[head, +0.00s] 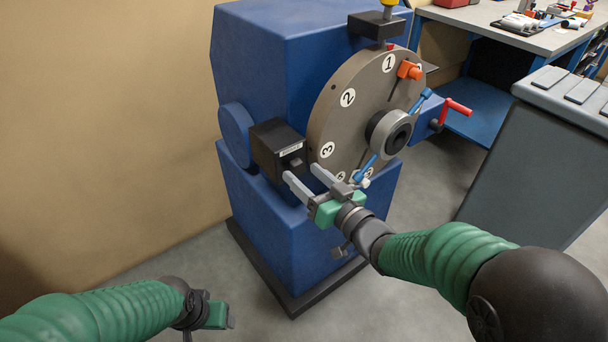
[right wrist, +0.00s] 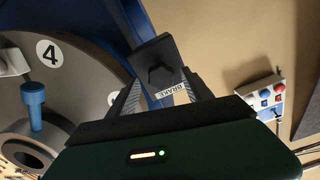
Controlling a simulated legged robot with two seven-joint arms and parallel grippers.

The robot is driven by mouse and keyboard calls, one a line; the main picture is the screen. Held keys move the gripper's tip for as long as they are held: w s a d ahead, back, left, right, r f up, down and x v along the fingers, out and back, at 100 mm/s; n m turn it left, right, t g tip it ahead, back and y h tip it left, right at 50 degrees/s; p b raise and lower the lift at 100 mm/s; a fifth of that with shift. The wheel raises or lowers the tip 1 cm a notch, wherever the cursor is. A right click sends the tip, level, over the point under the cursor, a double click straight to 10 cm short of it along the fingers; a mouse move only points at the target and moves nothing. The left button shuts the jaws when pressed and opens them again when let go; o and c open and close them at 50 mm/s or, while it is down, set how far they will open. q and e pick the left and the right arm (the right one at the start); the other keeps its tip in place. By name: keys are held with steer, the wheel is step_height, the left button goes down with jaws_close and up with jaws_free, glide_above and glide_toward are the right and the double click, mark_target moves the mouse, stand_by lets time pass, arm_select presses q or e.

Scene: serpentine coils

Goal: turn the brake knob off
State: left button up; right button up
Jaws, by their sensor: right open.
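The black brake box (head: 266,146) sits on the left of the blue machine's dial, with a white label and a small knob (head: 297,162) on its face. In the right wrist view the box shows ahead with its label reading BRAKE and a dark knob (right wrist: 162,76). My right gripper (head: 301,173) is open and empty, its fingers pointing at the box just in front of the knob. The fingers (right wrist: 164,92) appear on either side of the knob; contact cannot be told. My left gripper (head: 222,316) is low at the left, away from the machine; its jaws are unclear.
A large numbered grey dial (head: 345,115) with blue handles, an orange clamp (head: 410,71) and a hub stands right of the box. A red crank (head: 455,112) sticks out at the right. A grey cabinet (head: 540,150) stands further right. Floor at front is clear.

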steer(key=shift+w+a, duration=0.4)
steer(key=shift+d, duration=0.1)
jaws_close()
